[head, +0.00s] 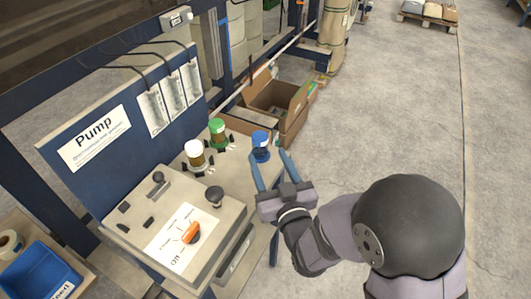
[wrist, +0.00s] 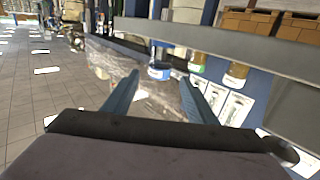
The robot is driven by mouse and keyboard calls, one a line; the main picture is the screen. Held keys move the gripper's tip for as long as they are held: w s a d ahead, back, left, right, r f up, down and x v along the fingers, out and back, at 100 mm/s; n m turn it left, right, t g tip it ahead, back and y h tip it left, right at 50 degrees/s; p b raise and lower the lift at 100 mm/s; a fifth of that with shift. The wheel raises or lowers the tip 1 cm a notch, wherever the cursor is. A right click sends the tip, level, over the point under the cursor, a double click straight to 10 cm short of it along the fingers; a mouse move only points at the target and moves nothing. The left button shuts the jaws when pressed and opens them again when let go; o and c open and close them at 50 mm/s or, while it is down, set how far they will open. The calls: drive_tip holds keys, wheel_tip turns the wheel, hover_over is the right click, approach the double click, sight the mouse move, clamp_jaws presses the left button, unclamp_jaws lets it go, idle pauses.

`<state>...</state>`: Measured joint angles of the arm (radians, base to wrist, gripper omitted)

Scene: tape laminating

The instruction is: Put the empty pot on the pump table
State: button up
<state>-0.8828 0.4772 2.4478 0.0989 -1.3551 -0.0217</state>
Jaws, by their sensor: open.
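A blue-lidded pot (head: 261,148) is at the right end of the pump table (head: 232,172). Its contents cannot be made out. My gripper (head: 268,156) is open, its fingertips close to this pot. In the wrist view the blue-lidded pot (wrist: 159,68) shows just beyond and between the open fingertips (wrist: 165,76); whether they touch it cannot be told. A green-lidded pot (head: 218,132) and a white-lidded pot (head: 195,155), both with amber-brown content, stand on the table to the left.
A grey control box with an orange knob (head: 190,233) stands at the front of the table. The blue Pump panel (head: 95,140) rises behind. An open cardboard box (head: 275,105) is on the floor beyond. The floor to the right (head: 400,110) is clear.

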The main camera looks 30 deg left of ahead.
drive_tip(key=shift+v, duration=1.05)
drive_tip(key=w+d+m+g+h+p, duration=0.25)
drive_tip(key=d+h+p, duration=0.3)
drive_tip(key=d, duration=0.55)
drive_tip(key=w+d+m+g+h+p, duration=0.2)
drive_tip(key=d+m+g+h+p, duration=0.3)
drive_tip(key=d, duration=0.6)
drive_tip(key=s+d+r+g+h+p, duration=0.1)
drive_tip(key=s+d+r+g+p, duration=0.1)
drive_tip(key=s+d, duration=0.5)
drive_tip(key=s+d+r+m+g+h+p, duration=0.1)
drive_tip(key=s+d+r+g+p, duration=0.2)
drive_tip(key=s+d+r+p, duration=0.2)
drive_tip(key=s+d+p, duration=0.1)
drive_tip(key=s+d, duration=0.2)
drive_tip(key=shift+s+r+p, duration=0.2)
drive_tip(key=shift+s+p, duration=0.1)
drive_tip(key=shift+s, duration=0.1)
